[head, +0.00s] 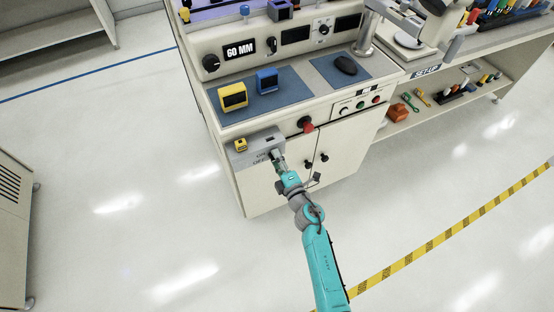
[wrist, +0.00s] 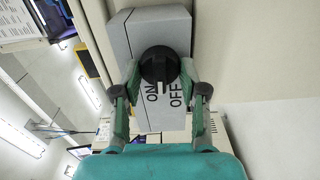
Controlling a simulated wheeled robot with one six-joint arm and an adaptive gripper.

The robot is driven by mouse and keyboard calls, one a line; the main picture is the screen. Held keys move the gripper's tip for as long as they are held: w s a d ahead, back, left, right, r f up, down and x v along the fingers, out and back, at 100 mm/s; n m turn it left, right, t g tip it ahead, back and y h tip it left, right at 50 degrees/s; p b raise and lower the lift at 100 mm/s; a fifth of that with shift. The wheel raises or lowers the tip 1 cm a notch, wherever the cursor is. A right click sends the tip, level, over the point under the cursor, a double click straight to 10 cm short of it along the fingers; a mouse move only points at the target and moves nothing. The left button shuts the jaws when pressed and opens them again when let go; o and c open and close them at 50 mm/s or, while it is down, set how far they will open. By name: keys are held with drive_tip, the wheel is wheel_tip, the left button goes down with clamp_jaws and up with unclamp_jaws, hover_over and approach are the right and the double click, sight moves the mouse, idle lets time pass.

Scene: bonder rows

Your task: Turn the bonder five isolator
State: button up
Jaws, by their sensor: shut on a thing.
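The isolator is a grey box (head: 248,147) on the left front of the bonder cabinet, with ON and OFF lettering. In the wrist view the grey box (wrist: 122,38) carries a round black knob (wrist: 158,62). A white mark sits at the knob's lower edge, between the words ON and OFF. My gripper (head: 279,160) is at the box's face in the head view. In the wrist view my gripper (wrist: 161,72) has one finger on each side of the knob and is shut on it. The fingers hide the knob's side edges.
A small yellow tag-like block (head: 240,145) is on the box's left end. A red knob (head: 306,125) and black door knobs (head: 324,157) are to the right of my gripper. Yellow and blue blocks sit on the bench mat (head: 290,94). The floor (head: 150,240) at left is clear.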

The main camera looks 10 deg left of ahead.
drive_tip(key=shift+d+m, duration=0.1)
drive_tip(key=shift+m, duration=4)
drive_tip(key=o, duration=1.1)
drive_tip(key=v, duration=1.2)
